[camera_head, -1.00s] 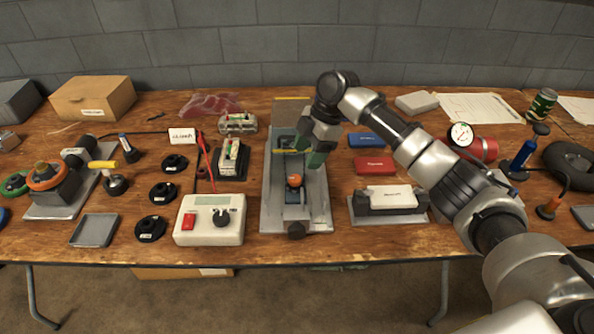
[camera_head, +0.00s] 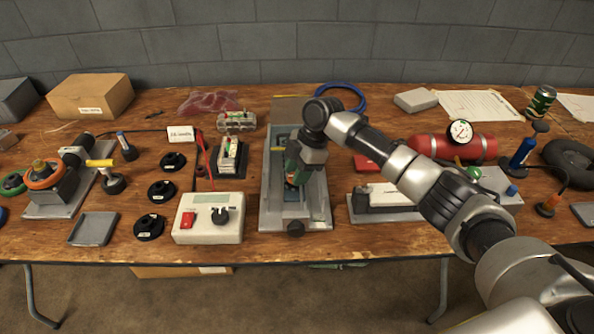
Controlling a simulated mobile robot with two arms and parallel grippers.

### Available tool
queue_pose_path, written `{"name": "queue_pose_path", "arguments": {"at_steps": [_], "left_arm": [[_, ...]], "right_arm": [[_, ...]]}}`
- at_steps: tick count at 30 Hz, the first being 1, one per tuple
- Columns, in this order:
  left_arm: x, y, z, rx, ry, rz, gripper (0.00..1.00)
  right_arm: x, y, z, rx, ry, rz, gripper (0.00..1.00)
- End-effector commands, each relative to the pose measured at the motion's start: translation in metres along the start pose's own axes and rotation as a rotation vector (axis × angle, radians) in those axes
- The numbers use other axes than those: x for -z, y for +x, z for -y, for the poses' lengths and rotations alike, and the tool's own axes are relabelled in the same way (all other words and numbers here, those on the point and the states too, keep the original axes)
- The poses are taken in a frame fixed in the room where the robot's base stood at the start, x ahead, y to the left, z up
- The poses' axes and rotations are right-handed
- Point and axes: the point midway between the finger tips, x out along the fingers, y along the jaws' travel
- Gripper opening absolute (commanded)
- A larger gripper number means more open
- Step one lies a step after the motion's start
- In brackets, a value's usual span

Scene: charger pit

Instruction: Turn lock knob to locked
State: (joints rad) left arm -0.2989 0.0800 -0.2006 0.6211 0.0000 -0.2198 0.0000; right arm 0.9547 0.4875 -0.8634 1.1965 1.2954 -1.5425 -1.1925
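My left gripper is not in view.
A white control box (camera_head: 208,219) with a red switch stands left of the fixture. A white block in a dark holder (camera_head: 385,199) and a red box (camera_head: 366,163) lie to the right. A red cylinder with a gauge (camera_head: 432,147) lies farther right. Bare wood shows left of the fixture's wall.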

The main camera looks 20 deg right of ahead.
Motion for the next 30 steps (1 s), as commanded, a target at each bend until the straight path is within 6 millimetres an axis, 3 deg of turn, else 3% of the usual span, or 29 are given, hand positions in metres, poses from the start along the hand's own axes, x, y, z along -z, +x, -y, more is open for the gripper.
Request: {"name": "queue_pose_path", "arguments": {"at_steps": [3, 14, 30], "left_arm": [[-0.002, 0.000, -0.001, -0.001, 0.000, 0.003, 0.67], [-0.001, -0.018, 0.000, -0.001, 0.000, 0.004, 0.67], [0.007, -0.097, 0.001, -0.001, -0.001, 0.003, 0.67]], "right_arm": [[0.000, 0.000, 0.000, 0.001, 0.000, 0.000, 0.12], [0.002, -0.004, 0.001, -0.026, 0.067, -0.001, 0.11], [0.005, -0.006, 0.005, -0.198, 0.488, -0.002, 0.11]]}}
